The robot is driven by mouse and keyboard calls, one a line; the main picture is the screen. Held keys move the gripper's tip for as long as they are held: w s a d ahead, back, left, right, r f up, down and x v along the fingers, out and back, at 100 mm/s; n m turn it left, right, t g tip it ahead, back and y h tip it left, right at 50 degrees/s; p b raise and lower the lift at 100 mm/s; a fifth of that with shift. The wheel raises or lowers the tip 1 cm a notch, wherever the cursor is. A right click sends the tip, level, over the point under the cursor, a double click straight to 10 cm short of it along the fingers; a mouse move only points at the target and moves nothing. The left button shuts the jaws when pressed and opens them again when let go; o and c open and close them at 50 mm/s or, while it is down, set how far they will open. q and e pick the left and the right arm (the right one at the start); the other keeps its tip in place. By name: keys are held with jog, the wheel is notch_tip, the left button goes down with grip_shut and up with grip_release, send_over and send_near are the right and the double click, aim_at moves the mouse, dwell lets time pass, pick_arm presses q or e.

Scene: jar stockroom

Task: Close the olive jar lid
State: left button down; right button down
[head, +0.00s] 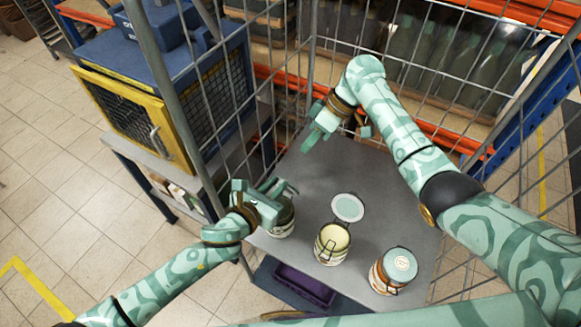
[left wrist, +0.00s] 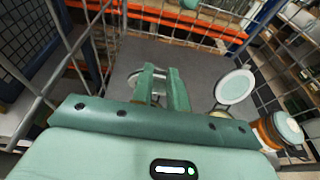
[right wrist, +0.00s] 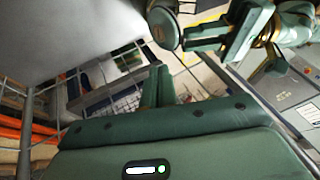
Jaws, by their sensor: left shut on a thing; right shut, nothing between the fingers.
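Three jars stand on a grey table. The left jar (head: 284,229) is green-banded, with its top mostly hidden by my left gripper (head: 284,189). That gripper is shut on this jar; I cannot tell whether on its body or its lid. Its fingers (left wrist: 164,76) have a pale round rim behind them in the left wrist view. The middle jar (head: 329,250) has pale contents and its lid (head: 348,208) stands open. The right jar (head: 391,280) has orange-brown contents and a closed pale lid. I cannot tell which holds olives. My right gripper (head: 314,137) is shut and empty, above the table's far side.
Wire mesh walls (head: 440,75) enclose the table's back and sides. A blue and yellow mesh cabinet (head: 135,118) stands at the left. Below the table is a purple crate (head: 303,285). The middle and back of the table (head: 355,165) are clear.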

pick_arm(q)
jog(key=shift+s+a+f, duration=0.1)
jog(key=shift+a+f, duration=0.05)
jog(key=shift+f, duration=0.15)
pick_arm(e)
jog(key=shift+s+a+f, duration=0.65)
jog(key=shift+a+f, duration=0.2)
jog(key=shift+s+a+f, duration=0.6)
jog(key=shift+a+f, duration=0.2)
jog(key=shift+f, duration=0.05)
jog(key=shift+s+a+f, duration=0.65)
jog(key=shift+a+f, duration=0.2)
